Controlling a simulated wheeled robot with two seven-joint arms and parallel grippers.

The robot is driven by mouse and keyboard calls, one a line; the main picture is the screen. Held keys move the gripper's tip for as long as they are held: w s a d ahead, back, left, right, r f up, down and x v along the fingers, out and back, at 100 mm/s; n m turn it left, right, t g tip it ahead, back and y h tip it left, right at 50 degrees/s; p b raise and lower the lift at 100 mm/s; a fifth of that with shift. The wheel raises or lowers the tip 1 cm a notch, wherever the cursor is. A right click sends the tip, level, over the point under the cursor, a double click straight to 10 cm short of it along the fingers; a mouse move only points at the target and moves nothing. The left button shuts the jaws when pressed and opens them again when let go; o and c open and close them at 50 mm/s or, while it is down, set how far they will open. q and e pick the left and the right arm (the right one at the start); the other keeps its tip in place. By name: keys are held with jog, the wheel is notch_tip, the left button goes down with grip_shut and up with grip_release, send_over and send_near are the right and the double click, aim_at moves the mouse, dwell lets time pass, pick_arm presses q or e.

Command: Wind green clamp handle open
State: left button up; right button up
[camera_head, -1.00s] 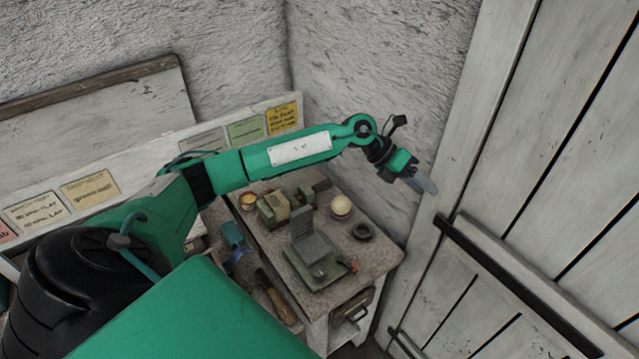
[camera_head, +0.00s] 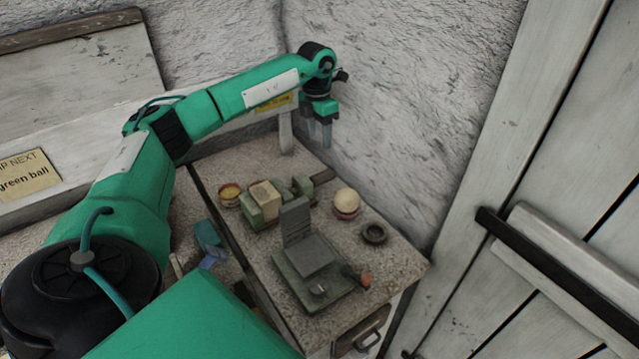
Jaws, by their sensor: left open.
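A small green clamp (camera_head: 271,213) stands at the back of the speckled bench top, with a pale block (camera_head: 265,195) in it. A dark bar (camera_head: 322,177) sticks out at its right end; I cannot tell for sure whether this is the handle. My left gripper (camera_head: 320,140) points down, open and empty, above and behind the clamp's right end, apart from it. My right gripper is not in view.
A cream ball (camera_head: 347,201) sits on a small stand right of the clamp, near a dark ring (camera_head: 374,233). A grey-green fixture (camera_head: 315,275) with an upright plate stands in front. A rough wall rises behind; a plank door (camera_head: 540,150) is at the right.

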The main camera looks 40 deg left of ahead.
pick_arm(q)
jog(key=f, duration=0.1)
send_over(319, 174)
notch_tip(319, 174, down, 6)
jog(key=shift+s+r+p, duration=0.1)
jog(key=shift+r+p, duration=0.1)
jog(key=shift+p, duration=0.25)
notch_tip(319, 174, down, 7)
jog(key=shift+d+f+p, duration=0.1)
jog(key=shift+p, duration=0.6)
jog(key=shift+f, duration=0.4)
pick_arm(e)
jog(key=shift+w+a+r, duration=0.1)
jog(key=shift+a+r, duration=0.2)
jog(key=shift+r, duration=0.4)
pick_arm(q)
jog(key=c, duration=1)
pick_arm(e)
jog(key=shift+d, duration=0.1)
